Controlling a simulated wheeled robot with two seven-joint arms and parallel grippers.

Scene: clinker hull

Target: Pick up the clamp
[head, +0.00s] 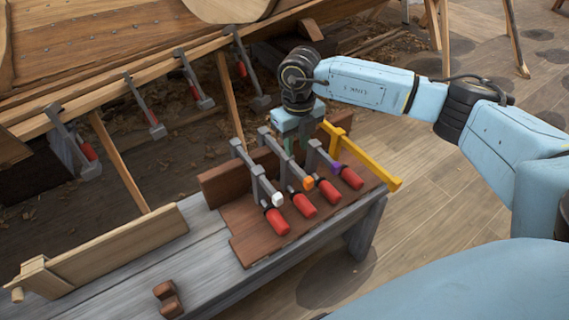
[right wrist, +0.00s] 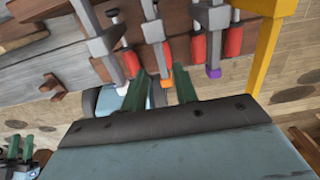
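Clamps with grey bars and red handles stand in a row on a brown wooden rack (head: 245,247). One has a white tip (head: 277,199), one an orange tip (head: 308,183) and one a purple tip (head: 335,167). My right gripper (head: 296,146) points down just behind the row, partly hidden by the bars. In the right wrist view its green fingers (right wrist: 161,78) are apart, with the orange-tipped clamp (right wrist: 165,87) showing between them; contact cannot be told. What looks like my left gripper (right wrist: 20,148) shows small at the lower left edge there.
The rack sits on a grey bench (head: 200,240). A yellow bracket (head: 365,168) stands at the rack's right end. A wooden plank piece (head: 125,245) and a small brown block (head: 168,297) lie on the bench. More clamps (head: 145,105) hang on the hull's edge behind.

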